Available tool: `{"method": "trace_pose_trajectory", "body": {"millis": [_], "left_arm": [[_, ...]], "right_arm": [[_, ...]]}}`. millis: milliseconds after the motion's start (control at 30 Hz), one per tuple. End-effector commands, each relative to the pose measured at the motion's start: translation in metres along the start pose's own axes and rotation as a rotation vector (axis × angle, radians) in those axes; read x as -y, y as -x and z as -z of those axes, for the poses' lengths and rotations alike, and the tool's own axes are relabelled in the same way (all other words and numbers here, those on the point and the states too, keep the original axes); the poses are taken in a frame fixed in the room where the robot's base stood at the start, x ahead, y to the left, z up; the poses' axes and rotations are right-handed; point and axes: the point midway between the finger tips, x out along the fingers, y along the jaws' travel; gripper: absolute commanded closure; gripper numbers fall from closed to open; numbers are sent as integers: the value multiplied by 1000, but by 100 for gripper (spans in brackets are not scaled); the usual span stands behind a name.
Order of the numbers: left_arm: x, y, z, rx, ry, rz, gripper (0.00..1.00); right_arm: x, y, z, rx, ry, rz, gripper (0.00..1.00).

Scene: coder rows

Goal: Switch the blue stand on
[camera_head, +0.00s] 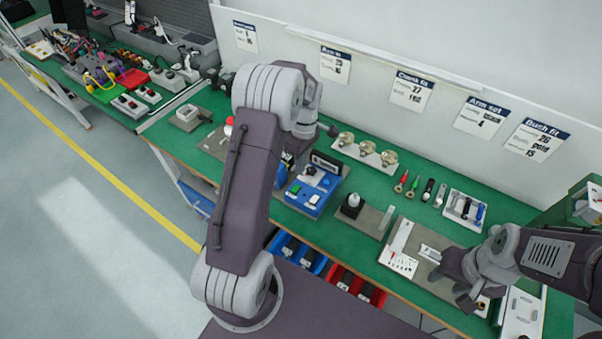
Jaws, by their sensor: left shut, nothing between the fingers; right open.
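The blue stand (309,193) is on the green bench near the middle of the view. It carries a green button (295,188), a white rocker-like part (314,198) and a grey fitting on top. Whether it is on cannot be told. My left gripper (292,163) is shut and empty, mostly hidden behind my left arm, close to the stand's left back side. Whether it touches the stand cannot be seen. My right gripper (453,287) is open and empty, low over the right end of the bench, well away from the stand.
Gold discs on a white rack (364,151) stand behind the blue stand. A dark block with a white knob (352,205) is to its right. Hand tools (414,187) and a white tray (465,211) lie further right. Blue and red bins (343,278) hang under the front edge.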

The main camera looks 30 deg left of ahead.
Motion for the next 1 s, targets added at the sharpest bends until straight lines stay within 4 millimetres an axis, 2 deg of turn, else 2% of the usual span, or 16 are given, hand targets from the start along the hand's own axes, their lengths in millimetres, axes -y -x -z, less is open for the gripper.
{"method": "trace_pose_trajectory", "body": {"millis": [100, 300, 433, 733, 833, 867, 1000], "left_arm": [[-2, 27, 1, -2, 1, -6, 100], [-1, 56, 0, -1, 1, -2, 100], [0, 63, 0, 0, 1, -1, 100], [0, 63, 0, -1, 1, -2, 100], [-12, 60, 4, -15, 1, -52, 100], [-16, 58, 5, -22, 1, -72, 100], [-12, 63, 6, -26, -1, -86, 100]], "right_arm": [[0, -2, 0, 0, 0, 0, 57], [0, -1, 0, -1, 0, 0, 57], [0, -1, 0, -1, 0, 0, 57], [0, -1, 0, -1, 0, 0, 57], [0, -1, 0, -1, 0, 0, 57], [0, 2, 0, 0, 0, 0, 57], [1, 63, 7, -1, 0, 0, 57]]}}
